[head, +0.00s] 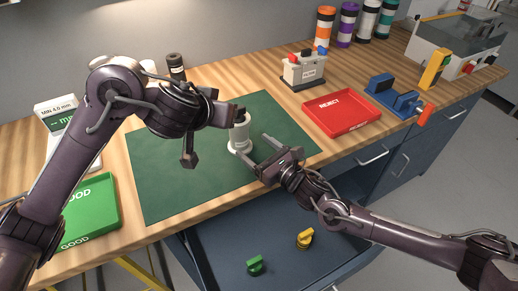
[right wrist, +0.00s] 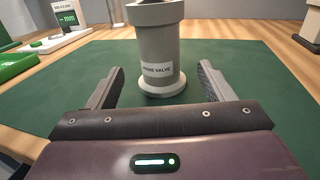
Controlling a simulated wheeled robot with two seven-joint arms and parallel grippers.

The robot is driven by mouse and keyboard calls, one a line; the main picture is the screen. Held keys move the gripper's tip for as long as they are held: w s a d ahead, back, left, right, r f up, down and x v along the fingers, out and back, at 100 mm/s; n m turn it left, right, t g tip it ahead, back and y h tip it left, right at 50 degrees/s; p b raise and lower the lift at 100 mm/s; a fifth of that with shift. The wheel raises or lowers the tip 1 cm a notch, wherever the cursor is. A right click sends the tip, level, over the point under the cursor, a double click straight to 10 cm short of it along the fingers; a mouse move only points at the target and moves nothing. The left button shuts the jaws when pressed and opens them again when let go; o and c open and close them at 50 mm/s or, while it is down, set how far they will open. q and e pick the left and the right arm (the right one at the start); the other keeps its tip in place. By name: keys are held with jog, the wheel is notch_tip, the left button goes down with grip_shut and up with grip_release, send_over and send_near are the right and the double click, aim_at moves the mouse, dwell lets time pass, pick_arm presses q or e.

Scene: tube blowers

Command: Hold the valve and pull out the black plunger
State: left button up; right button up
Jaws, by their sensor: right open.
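The grey-white valve (head: 239,136) stands upright on the green mat (head: 160,178). In the right wrist view the valve (right wrist: 160,50), with a white label, stands between my right fingers. My right gripper (head: 254,147) is open, its fingers to either side of the valve's lower part with gaps visible. My left gripper (head: 222,116) is at the valve's top left, where dark parts overlap. I cannot separate the black plunger from the left fingers there, and the right wrist view cuts off the valve's top. Whether the left gripper is open or shut is unclear.
A red reject tray (head: 342,128) is right of the mat and a green good tray (head: 112,200) left. A blue fixture (head: 395,95) and grey block (head: 303,72) stand behind. Green (head: 255,265) and yellow (head: 305,238) knobs lie below the table's front edge.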

aim_at(245, 140)
jog(key=x, duration=0.7)
jog(key=shift+w+a, duration=0.15)
jog(key=shift+a, duration=0.05)
jog(key=shift+c, duration=0.4)
jog(key=c, duration=1.2)
jog(key=o, duration=0.6)
jog(key=c, duration=0.5)
